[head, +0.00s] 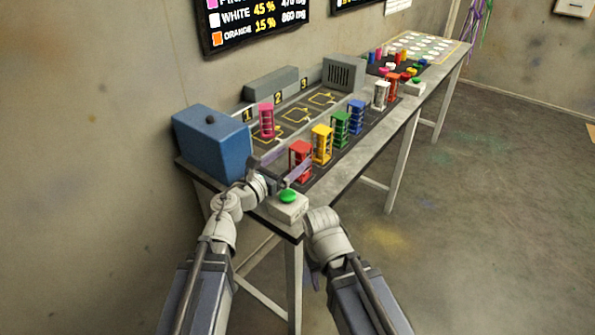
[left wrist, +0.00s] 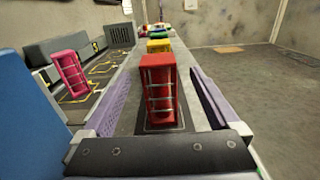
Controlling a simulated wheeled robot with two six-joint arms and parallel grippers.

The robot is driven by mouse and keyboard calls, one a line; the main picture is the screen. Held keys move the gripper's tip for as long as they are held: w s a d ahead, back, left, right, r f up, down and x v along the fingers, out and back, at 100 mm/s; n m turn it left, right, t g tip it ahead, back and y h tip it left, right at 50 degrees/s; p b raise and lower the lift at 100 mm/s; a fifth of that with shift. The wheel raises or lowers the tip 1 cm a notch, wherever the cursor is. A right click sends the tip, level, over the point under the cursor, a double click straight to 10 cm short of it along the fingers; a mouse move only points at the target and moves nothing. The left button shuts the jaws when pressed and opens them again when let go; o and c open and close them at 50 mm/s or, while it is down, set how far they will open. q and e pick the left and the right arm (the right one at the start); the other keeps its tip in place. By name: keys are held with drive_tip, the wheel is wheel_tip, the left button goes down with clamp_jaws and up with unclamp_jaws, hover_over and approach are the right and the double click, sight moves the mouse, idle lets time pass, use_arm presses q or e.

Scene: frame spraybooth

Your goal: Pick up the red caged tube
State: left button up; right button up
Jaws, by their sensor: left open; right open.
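The red caged tube (head: 301,161) stands upright on the dark strip along the table's front, nearest of a row. In the left wrist view the red caged tube (left wrist: 159,90) is centred between the two purple fingers, with gaps on both sides. My left gripper (head: 290,165) is open and empty, its fingers pointing along the table, one on each side of the tube's near end; it also shows in the left wrist view (left wrist: 161,92). My right gripper (head: 313,277) is low beside the table's near corner, mostly hidden behind its own wrist.
Yellow (head: 322,144), green (head: 340,129), blue (head: 356,116) and white (head: 381,95) caged tubes stand behind the red one. A pink caged tube (head: 267,120) stands left, near bay 1. A blue box (head: 212,143) and a green button (head: 288,196) flank my left gripper.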

sight(307, 144)
use_arm(q)
drive_tip(key=shift+x, duration=3.95)
drive_tip(key=shift+r, duration=0.1)
clamp_jaws()
drive_tip(key=shift+a, duration=0.1)
